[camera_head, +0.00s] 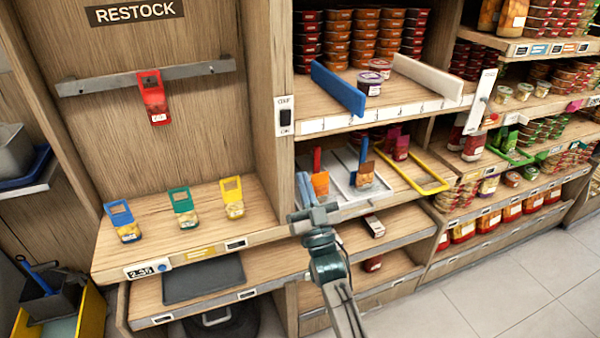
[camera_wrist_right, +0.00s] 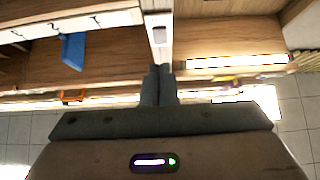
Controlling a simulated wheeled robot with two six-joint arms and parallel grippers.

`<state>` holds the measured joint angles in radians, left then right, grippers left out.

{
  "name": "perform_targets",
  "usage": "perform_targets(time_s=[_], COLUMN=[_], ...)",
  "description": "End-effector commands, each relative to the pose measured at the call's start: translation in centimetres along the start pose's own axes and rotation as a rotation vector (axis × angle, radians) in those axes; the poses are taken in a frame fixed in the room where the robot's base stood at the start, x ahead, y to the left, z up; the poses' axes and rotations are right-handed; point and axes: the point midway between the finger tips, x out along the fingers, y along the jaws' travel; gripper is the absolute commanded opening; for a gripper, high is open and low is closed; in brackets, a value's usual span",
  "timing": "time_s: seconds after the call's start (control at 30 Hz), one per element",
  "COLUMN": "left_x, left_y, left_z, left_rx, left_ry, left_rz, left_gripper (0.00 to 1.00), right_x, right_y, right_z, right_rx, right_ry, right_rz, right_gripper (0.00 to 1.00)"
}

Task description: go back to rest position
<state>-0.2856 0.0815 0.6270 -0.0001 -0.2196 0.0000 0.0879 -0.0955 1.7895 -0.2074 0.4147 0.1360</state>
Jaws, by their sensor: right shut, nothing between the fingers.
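My right gripper (camera_head: 304,188) is shut and empty. It is raised in front of the shelf unit, just left of the lower middle shelf with the trays. In the right wrist view its fingertips (camera_wrist_right: 159,72) meet, with nothing between them. They point toward the wooden shelving and a pale upright post. My left gripper is not in view.
Blue (camera_head: 122,221), green (camera_head: 184,207) and yellow (camera_head: 232,198) packets stand on the left shelf. A red packet (camera_head: 154,98) hangs from the rail above. A blue divider (camera_head: 338,88) and yellow frame (camera_head: 420,176) are on the middle shelves. Floor (camera_head: 530,270) is clear at right.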

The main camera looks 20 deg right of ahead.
Motion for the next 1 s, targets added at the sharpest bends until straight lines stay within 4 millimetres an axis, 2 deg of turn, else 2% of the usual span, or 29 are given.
perform_targets(time_s=[0.1,0.3,0.7,0.77,0.87,0.97,1.0], left_x=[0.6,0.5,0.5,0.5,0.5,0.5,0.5], left_y=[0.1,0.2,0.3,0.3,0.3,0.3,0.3], left_z=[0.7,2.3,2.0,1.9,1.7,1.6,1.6], left_rx=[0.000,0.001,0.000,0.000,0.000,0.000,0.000], left_ry=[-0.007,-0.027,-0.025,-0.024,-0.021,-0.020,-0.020], left_rz=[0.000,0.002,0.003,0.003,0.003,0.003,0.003], left_gripper=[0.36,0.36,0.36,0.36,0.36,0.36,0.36], right_x=[-1.1,-1.4,-1.6,-2.2,-4.5,-8.6,-10.6], right_y=[0.0,0.0,0.0,0.0,0.2,0.4,0.6], right_z=[0.3,0.2,0.7,1.9,5.8,11.5,13.8], right_rx=[0.000,0.000,0.000,0.000,0.001,-0.001,-0.002], right_ry=[0.000,0.000,-0.012,-0.043,-0.149,-0.310,-0.381], right_rz=[0.000,0.000,0.000,0.000,0.000,0.001,0.001], right_gripper=[0.00,0.00,0.00,0.00,0.00,0.00,0.00])
